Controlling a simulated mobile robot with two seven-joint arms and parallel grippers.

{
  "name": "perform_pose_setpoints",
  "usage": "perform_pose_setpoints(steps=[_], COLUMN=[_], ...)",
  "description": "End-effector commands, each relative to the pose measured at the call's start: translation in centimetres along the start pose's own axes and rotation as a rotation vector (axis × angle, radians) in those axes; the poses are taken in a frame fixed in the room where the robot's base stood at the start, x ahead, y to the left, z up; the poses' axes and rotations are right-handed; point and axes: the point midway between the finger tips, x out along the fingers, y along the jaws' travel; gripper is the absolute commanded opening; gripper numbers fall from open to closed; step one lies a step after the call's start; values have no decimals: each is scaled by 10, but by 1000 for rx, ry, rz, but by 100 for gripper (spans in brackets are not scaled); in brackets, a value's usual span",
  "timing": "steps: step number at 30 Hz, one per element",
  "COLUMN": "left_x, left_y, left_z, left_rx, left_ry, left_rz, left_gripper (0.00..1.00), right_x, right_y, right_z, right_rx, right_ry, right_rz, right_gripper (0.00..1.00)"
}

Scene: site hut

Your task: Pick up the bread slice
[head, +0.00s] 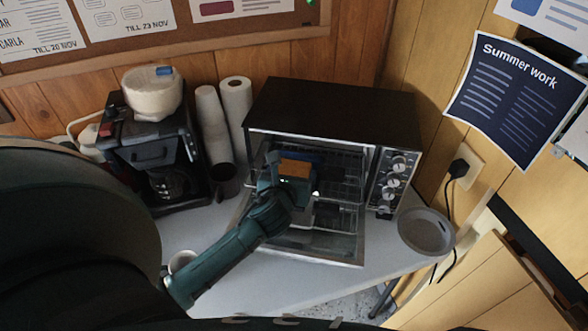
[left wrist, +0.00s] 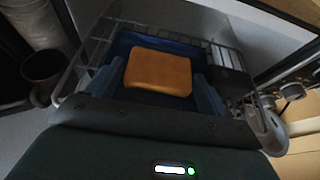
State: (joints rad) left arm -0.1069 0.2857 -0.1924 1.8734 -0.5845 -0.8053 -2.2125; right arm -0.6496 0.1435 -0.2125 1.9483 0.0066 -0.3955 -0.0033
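The bread slice (head: 295,168) is a flat orange-brown square at the open mouth of the toaster oven. In the left wrist view the bread slice (left wrist: 160,72) lies straight ahead, with a dark blue surface behind and around it. My left gripper (head: 291,181) reaches into the oven opening. In the wrist view its blue fingers (left wrist: 158,88) stand wide apart, one on each side of the slice, with small gaps visible. Contact with the slice is not clear. My right gripper is not in view.
The toaster oven (head: 335,104) has its glass door (head: 312,246) folded down and wire racks inside. A coffee maker (head: 150,150), a dark mug (head: 225,180) and paper rolls (head: 235,105) stand left. A grey plate (head: 427,232) lies right of the oven, near the table edge.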

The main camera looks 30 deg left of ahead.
Motion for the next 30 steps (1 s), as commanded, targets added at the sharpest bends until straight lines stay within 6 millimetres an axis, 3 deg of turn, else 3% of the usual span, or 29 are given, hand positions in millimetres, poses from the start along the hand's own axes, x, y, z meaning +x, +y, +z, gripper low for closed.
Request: perform_pose_setpoints(steps=[10,22,30], left_x=[0,-4,-21], left_y=[0,0,0], left_z=[0,9,51], left_rx=[0,0,1], left_ry=[0,-3,-7], left_rz=[0,0,-1], left_gripper=[52,52,52], right_x=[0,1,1], right_y=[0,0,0], right_z=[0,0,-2], right_rx=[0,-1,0], right_ry=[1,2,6], right_rz=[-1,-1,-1], right_gripper=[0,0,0])
